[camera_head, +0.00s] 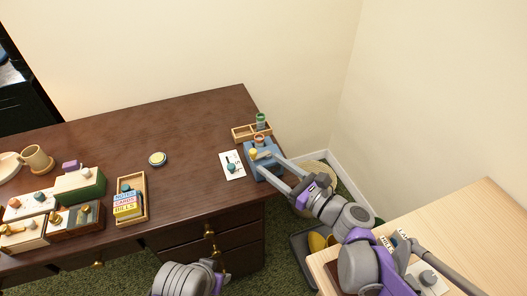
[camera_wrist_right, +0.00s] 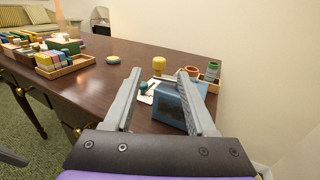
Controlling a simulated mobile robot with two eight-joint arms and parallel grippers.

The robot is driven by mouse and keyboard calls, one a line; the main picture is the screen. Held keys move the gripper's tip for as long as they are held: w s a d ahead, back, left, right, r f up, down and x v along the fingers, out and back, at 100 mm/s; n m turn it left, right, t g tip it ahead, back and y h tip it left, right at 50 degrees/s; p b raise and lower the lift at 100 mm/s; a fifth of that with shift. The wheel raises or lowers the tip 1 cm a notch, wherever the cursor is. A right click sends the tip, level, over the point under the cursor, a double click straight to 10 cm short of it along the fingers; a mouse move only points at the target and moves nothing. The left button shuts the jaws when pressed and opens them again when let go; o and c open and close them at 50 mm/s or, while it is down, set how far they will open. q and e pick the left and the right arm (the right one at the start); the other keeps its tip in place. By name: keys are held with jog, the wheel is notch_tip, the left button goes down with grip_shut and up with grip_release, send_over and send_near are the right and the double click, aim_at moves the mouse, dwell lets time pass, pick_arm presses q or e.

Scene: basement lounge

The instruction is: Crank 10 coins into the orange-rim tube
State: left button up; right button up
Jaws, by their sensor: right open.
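A blue coin machine (camera_head: 268,171) stands near the right end of the dark desk, with a yellow knob (camera_head: 253,153) on it. An orange-rim tube (camera_head: 259,139) is at its back, and shows in the right wrist view (camera_wrist_right: 188,71) beyond the machine. My right gripper (camera_head: 273,161) is open, its fingers reaching towards the machine from the right. In the right wrist view the blue machine (camera_wrist_right: 171,108) and yellow knob (camera_wrist_right: 159,64) appear between or just beyond the fingers; contact cannot be told.
A wooden tray (camera_head: 239,134) with a green-rim tube (camera_head: 261,119) sits behind the machine. A white card (camera_head: 228,158) with a teal-knobbed piece lies left of it. A round tin (camera_head: 157,159) and a box of cards (camera_head: 127,204) are further left.

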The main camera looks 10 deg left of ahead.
aim_at(250, 150)
jog(key=b+x, duration=0.1)
jog(key=x, duration=0.9)
jog(key=shift+w+a+b, duration=0.2)
jog(key=shift+a+b, duration=0.15)
jog(key=shift+r, duration=0.15)
grip_shut()
